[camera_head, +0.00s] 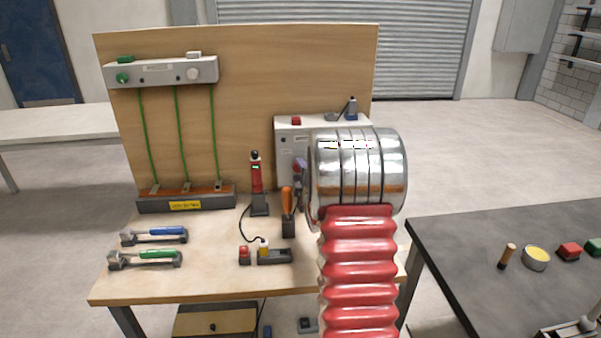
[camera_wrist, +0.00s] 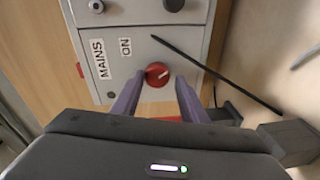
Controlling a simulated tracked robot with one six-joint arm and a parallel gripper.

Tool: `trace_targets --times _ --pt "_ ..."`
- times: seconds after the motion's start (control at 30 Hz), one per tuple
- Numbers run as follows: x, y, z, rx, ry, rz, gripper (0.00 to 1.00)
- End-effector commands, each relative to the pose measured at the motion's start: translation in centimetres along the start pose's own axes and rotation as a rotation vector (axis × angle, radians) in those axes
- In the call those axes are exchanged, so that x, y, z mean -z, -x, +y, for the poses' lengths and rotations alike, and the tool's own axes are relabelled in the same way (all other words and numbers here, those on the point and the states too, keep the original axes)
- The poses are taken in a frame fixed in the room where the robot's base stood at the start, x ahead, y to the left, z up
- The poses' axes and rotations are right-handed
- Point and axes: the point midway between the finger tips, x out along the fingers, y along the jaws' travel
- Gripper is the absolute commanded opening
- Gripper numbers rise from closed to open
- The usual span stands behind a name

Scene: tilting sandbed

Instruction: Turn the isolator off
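The isolator is a round red knob (camera_wrist: 158,74) on a grey panel labelled MAINS and ON, seen in the wrist view. A small light mark shows on the knob; which way it points relative to ON I cannot tell for sure. My gripper (camera_wrist: 161,82) is open, its two purple fingers either side of the knob's lower part. The left finger looks very close to the knob; I cannot tell whether it touches. In the head view my gripper (camera_head: 300,170) is at the front of the grey box (camera_head: 285,143), and my arm hides the knob and most of the front.
A red button (camera_head: 295,121) and a small blue-grey device (camera_head: 351,108) sit on top of the box. An orange-handled tool (camera_head: 287,202) and a red tester (camera_head: 257,178) stand left of my arm.

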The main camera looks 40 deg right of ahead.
Motion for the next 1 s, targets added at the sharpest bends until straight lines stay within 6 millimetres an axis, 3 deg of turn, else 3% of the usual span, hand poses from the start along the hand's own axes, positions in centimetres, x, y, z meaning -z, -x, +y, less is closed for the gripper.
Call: trace_targets --times 0.47,1.0 --pt "-0.2 0.9 0.3 -0.006 -0.002 -0.003 0.39" --pt "-0.2 8.7 0.1 -0.004 -0.001 -0.003 0.39"
